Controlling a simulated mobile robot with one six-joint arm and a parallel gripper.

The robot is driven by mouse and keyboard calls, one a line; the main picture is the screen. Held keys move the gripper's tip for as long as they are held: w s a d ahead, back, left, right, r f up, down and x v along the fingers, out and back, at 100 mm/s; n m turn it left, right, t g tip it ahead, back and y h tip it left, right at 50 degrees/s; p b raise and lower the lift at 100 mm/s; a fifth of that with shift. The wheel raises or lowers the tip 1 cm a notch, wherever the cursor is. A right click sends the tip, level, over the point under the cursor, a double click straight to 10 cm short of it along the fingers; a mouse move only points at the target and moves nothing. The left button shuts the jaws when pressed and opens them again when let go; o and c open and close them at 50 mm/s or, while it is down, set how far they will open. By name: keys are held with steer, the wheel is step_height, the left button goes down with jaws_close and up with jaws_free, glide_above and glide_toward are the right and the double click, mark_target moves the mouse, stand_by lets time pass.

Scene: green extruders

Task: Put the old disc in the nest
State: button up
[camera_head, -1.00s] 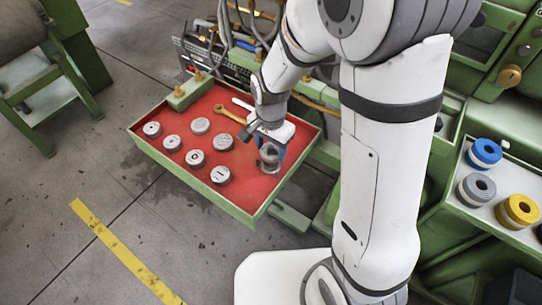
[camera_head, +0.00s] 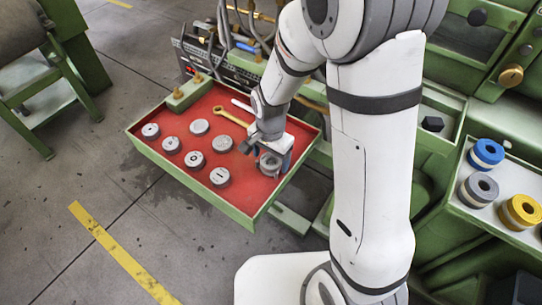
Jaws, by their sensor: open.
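The red-floored tray (camera_head: 240,188) with a green rim holds several grey discs. Two columns of them, including one grey disc (camera_head: 220,176) and another (camera_head: 194,159), sit on its left and middle. A round grey ring-shaped piece (camera_head: 270,163), which looks like the nest, is at the tray's right side. My gripper (camera_head: 263,155) is low over this ring piece, fingers open on either side of it. The fingers partly hide the piece, so I cannot tell whether a disc lies in it. I cannot tell which disc is the old one.
A yellow wrench (camera_head: 232,117) and a white stick (camera_head: 242,104) lie toward the tray's back. A side shelf at right carries a blue ring (camera_head: 486,153), a grey ring (camera_head: 479,188) and a yellow ring (camera_head: 521,211). Green machinery with hoses stands behind the tray.

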mark_target(271, 160)
steer(key=shift+r, duration=0.1)
step_height(271, 160, up, 12)
steer(key=p, duration=0.2)
steer(key=s+d+r+n+t, duration=0.2)
steer(key=s+d+r+n, duration=0.5)
steer(key=s+d, duration=0.4)
steer(key=shift+s+d+r+n, duration=0.3)
steer(key=shift+s+d+r, duration=0.1)
steer(key=shift+d, duration=0.35)
